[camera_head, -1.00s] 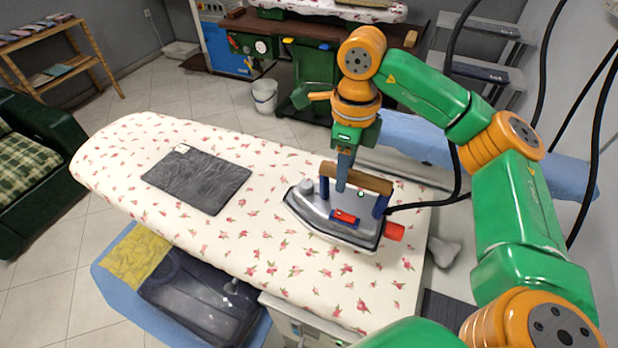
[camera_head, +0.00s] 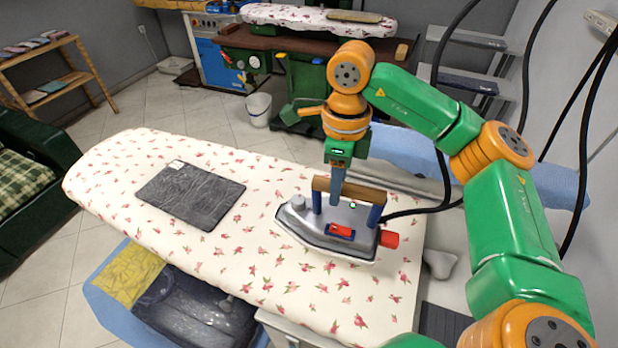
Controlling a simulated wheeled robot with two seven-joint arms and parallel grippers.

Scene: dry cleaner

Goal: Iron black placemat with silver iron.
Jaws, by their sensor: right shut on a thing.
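The black placemat (camera_head: 190,196) lies flat on the flowered ironing board (camera_head: 262,262), left of the iron, with a small white tag at its top edge. The silver iron (camera_head: 318,232) sits on the board's right part, its tip pointing left toward the placemat but apart from it. It has a wooden handle on blue posts and a red button. My right gripper (camera_head: 340,188) points down and is shut on the iron's wooden handle. My left gripper does not show.
A black hose runs from the iron to the right. A blue shelf with a yellow cloth (camera_head: 128,276) is under the board. A green armchair (camera_head: 30,180) stands at the left and a white bucket (camera_head: 259,109) behind. The board between iron and placemat is clear.

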